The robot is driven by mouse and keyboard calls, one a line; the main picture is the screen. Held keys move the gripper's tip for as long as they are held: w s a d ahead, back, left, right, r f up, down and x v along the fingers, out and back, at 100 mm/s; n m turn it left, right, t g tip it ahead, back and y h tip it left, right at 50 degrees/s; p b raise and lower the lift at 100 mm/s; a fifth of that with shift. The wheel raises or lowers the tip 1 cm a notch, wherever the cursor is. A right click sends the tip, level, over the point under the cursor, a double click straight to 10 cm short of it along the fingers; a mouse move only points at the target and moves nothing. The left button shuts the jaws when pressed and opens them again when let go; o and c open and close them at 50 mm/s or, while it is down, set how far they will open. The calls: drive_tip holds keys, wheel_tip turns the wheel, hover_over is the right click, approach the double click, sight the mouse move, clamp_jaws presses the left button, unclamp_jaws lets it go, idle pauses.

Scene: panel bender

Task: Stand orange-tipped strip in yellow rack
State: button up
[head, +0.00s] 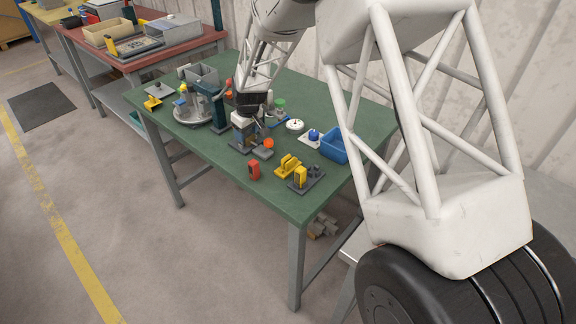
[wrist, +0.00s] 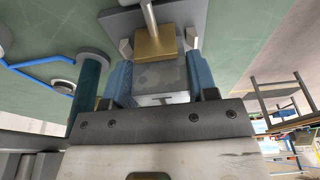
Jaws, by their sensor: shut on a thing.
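My gripper (wrist: 160,78) shows two blue fingers in the wrist view, closed on a grey, partly see-through block (wrist: 160,76). A brass-coloured block (wrist: 154,43) with a pale rod sits just beyond it, over a grey plate. In the head view my gripper (head: 245,106) points down over a bench fixture near the table's middle. An orange ball (head: 268,143) stands on a grey base right of it. A stepped yellow rack-like piece (head: 287,164) stands toward the front right. I cannot pick out the orange-tipped strip for certain in either view.
The green table (head: 215,185) has free room at its front left. A red-orange block (head: 253,169), a dark plate with a yellow block (head: 300,176), a blue bin (head: 334,146) and a white disc (head: 294,125) are nearby. A dark teal post (wrist: 88,92) stands close left of my gripper.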

drive_tip(key=shift+r, duration=1.25)
idle(0.8)
drive_tip(key=shift+r, duration=2.5)
drive_tip(key=shift+d, duration=0.1)
drive_tip(key=r, duration=0.1)
hover_over(288, 160)
drive_tip(key=shift+f, duration=0.2)
drive_tip(key=shift+f, duration=2.5)
